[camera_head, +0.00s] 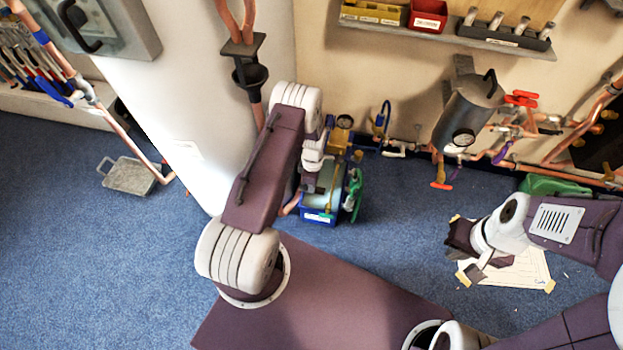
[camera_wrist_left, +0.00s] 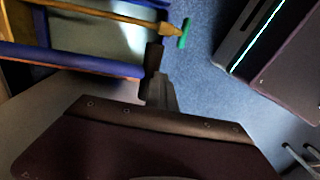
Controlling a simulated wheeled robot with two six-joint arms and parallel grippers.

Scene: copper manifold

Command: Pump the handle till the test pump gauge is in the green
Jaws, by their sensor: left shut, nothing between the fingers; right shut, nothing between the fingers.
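The test pump is a blue-rimmed tank (camera_head: 318,217) on the floor, with a small brass-coloured gauge (camera_head: 344,121) behind it. The gauge's reading is too small to tell. In the left wrist view, a yellow rod with a green crossbar (camera_wrist_left: 185,33), seemingly the handle, reaches over the blue rim (camera_wrist_left: 75,60). My left gripper (camera_head: 312,187) points down at the tank. Its shut, empty fingers (camera_wrist_left: 154,58) are just beside the rim, apart from the crossbar. My right gripper (camera_head: 466,256) is shut and empty above the floor, well right of the pump.
A green hose (camera_head: 354,190) hangs at the tank's right side. A grey cylinder (camera_head: 468,112) with its own gauge and copper pipes (camera_head: 540,165) line the back wall. A white pillar (camera_head: 180,90) stands left of my left arm. A paper sheet (camera_head: 525,270) lies under my right gripper.

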